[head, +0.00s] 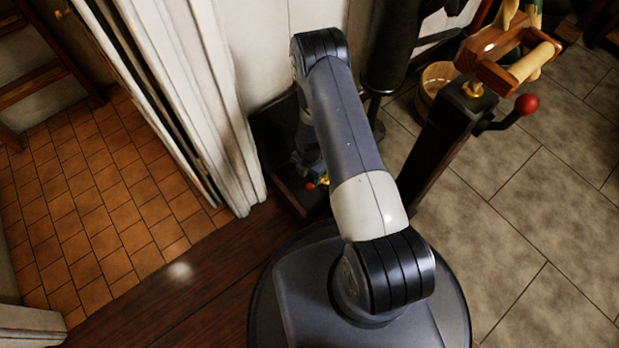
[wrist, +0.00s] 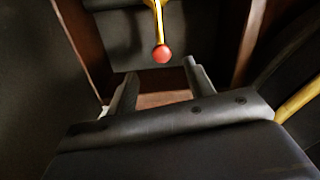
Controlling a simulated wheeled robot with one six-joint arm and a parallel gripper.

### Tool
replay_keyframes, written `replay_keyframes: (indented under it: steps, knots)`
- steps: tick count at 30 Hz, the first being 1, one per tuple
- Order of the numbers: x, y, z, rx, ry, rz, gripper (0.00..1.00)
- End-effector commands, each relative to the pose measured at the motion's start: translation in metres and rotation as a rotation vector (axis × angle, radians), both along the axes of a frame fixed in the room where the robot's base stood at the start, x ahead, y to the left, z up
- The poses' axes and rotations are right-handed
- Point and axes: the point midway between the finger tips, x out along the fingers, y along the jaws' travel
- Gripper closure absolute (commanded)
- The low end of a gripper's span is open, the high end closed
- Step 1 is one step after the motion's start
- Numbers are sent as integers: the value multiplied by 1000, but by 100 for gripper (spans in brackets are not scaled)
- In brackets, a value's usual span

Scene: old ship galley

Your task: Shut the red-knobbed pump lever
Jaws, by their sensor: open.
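In the wrist view a red knob (wrist: 162,54) sits on the end of a brass lever (wrist: 158,18), which hangs from the top of the picture in front of a dark panel. My gripper (wrist: 161,70) is open and empty, its two dark fingers on either side below the knob in the picture. I cannot tell whether they touch it. In the head view a small red knob (head: 310,186) with brass beside it shows low in a dark box-like recess, left of my arm. My gripper is mostly hidden there by the arm.
A dark post (head: 447,135) with wooden handles and another red knob (head: 527,104) on a black arm stands right of my arm. A white folding door (head: 185,90) stands left. A wooden bucket (head: 437,82) is behind the post. Grey tiles lie open at right.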

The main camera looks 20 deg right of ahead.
Motion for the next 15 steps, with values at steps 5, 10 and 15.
replay_keyframes:
  steps: [5, 10, 15]
  knots:
    - [0, 0, 35, 1, -1, 0, 50]
    - [0, 0, 47, -1, 1, 0, 50]
    - [0, 0, 48, -1, 1, 0, 50]
